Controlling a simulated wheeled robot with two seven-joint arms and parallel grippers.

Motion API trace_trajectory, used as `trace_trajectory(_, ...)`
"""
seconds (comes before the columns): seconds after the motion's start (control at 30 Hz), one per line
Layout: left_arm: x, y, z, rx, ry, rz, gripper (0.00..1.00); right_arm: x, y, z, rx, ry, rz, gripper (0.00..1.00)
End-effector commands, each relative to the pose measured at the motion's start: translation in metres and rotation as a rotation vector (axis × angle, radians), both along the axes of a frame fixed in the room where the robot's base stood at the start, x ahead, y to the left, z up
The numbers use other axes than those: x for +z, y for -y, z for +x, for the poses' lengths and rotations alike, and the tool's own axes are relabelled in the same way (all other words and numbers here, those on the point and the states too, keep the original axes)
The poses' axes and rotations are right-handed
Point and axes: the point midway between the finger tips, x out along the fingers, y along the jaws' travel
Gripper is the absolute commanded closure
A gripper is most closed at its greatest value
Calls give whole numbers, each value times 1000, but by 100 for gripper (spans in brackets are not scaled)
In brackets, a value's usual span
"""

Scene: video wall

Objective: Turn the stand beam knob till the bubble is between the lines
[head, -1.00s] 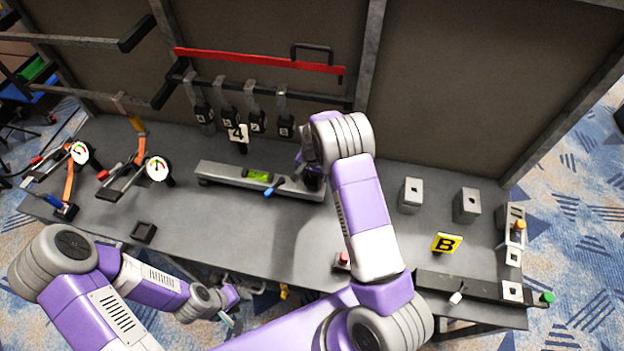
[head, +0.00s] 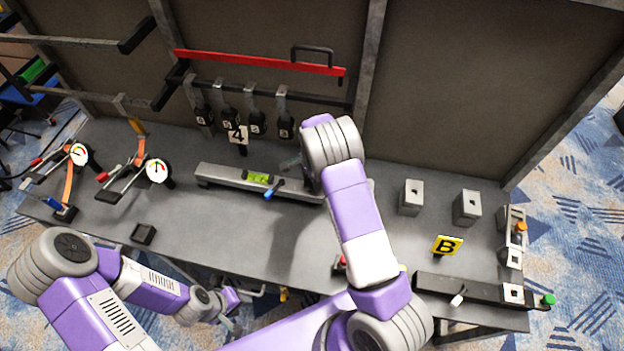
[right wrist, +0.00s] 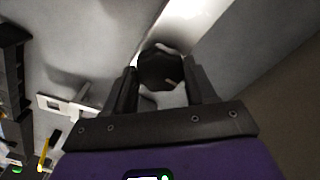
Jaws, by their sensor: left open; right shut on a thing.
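The grey stand beam (head: 225,175) lies along the bench, with a green bubble vial (head: 258,178) and a blue-handled lever (head: 272,190) on it. The bubble's place against the lines is too small to tell. In the right wrist view the dark round knob (right wrist: 161,68) sits between the two fingers of my right gripper (right wrist: 162,82), which is shut on it at the beam's end. In the head view my right arm hides the knob and that gripper. My left gripper (head: 232,312) is low in front of the bench, away from the beam, open and empty.
Two gauge clamps (head: 140,172) stand at the left of the bench. Grey blocks (head: 411,196), a yellow B sign (head: 447,245) and a black rail (head: 455,287) are at the right. A number 4 tag (head: 238,135) stands behind the beam.

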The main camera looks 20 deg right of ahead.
Motion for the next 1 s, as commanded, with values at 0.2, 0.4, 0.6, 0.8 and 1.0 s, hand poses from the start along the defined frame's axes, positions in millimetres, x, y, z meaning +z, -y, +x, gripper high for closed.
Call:
trace_trajectory(0.2, -1, 0, 0, 0, 0, 0, 57, -5, -1, -4, -7, -12, 2, 74)
trace_trajectory(0.4, -1, 0, 0, 0, 0, 0, 57, -5, -1, -5, -6, -14, 2, 74)
trace_trajectory(0.6, 0, 0, 0, 0, 0, 0, 57, -4, 0, -3, -5, -10, 2, 19)
trace_trajectory(0.8, 0, 0, 0, 0, 0, 0, 57, -2, 0, -2, -4, -6, 1, 19)
trace_trajectory(1.0, 1, 0, 0, 0, 0, 0, 57, 15, 0, -1, -4, -1, 0, 19)
